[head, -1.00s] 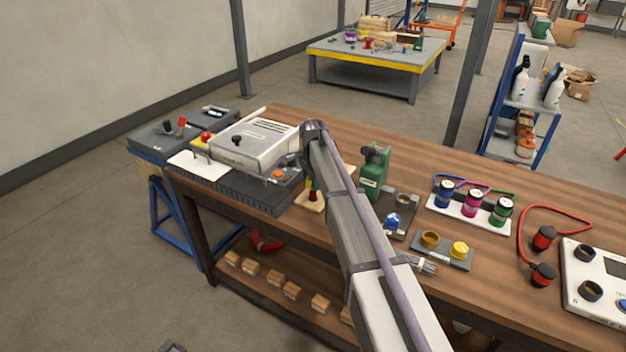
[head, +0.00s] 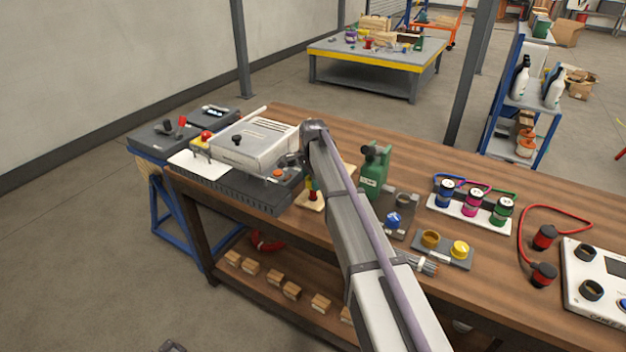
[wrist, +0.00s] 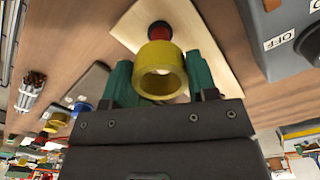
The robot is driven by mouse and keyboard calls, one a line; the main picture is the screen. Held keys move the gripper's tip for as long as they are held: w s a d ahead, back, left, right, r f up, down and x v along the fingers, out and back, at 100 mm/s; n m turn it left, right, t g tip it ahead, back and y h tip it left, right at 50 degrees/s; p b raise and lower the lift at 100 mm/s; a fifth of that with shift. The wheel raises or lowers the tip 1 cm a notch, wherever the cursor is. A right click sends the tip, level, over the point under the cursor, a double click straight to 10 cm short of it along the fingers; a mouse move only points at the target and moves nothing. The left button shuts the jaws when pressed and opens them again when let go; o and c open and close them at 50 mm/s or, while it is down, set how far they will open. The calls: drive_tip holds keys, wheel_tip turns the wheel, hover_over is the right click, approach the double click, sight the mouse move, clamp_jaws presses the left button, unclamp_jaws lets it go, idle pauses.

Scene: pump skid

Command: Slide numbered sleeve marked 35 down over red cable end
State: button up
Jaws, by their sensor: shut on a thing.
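A yellow ring-shaped sleeve (wrist: 162,56) is between the green fingertips of my gripper (wrist: 159,84) in the wrist view. The gripper is shut on it. No number is readable on the sleeve. The red cable end (wrist: 159,32) shows just beyond the sleeve, over a pale wooden board (wrist: 203,42). I cannot tell whether the sleeve touches the red end or sits around it. In the head view, my arm hides most of the gripper, and small red, yellow and green parts show over the board (head: 309,205).
A white-topped machine (head: 252,145) stands left of the board. Colored jars (head: 472,203) are farther right. Bench space behind my arm looks clear.

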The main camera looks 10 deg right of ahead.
drive_tip(key=shift+f+b, duration=2.1)
drive_tip(key=shift+f, duration=0.1)
drive_tip(key=o, duration=0.8)
drive_tip(key=shift+o, duration=0.2)
